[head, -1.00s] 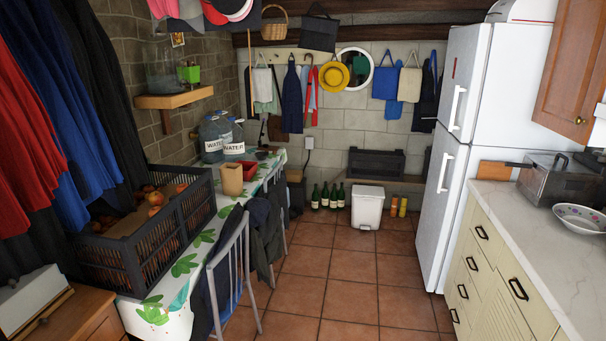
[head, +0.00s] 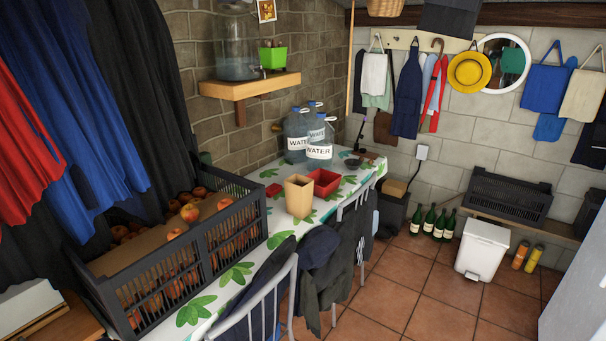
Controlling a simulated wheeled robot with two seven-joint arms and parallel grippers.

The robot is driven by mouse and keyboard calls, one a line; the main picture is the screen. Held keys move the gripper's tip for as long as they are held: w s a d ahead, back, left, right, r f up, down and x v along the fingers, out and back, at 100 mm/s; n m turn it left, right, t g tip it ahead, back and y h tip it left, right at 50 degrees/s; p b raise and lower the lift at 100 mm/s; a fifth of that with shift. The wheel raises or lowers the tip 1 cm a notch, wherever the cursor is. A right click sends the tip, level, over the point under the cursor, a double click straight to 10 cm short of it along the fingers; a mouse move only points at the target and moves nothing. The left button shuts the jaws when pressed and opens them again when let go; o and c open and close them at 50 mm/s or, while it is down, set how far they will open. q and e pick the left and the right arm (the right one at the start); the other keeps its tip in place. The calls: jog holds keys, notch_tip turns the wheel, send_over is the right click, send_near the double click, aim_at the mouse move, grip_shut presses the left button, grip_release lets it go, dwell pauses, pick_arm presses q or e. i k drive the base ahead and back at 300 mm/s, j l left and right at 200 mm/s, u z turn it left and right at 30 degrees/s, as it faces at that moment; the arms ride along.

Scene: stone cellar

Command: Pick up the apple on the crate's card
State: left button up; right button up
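A black slatted crate (head: 203,258) stands on the table at the left of the head view. A brown card (head: 140,252) lies inside it over part of the apples. A red and yellow apple (head: 175,234) sits on the card, near the crate's front wall. Another apple (head: 190,212) sits by the card's far right part; I cannot tell whether it rests on the card or on other apples. More apples show behind the card and through the slats. Neither of my grippers is in view.
The table (head: 280,240) has a leafy white cloth. Right of the crate stand a tan container (head: 299,197), a red tray (head: 323,183) and water bottles (head: 319,150). A chair (head: 270,300) with dark clothes stands along the table's front.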

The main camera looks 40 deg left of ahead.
aim_at(189, 213)
jog(key=i+l+u, duration=0.1)
jog(key=i+u, duration=0.3)
jog(key=i, duration=0.15)
jog(key=i+l+u, duration=0.2)
jog(key=i+u, duration=0.2)
jog(key=i+l+u, duration=0.35)
jog(key=i, duration=0.25)
jog(key=l, duration=0.1)
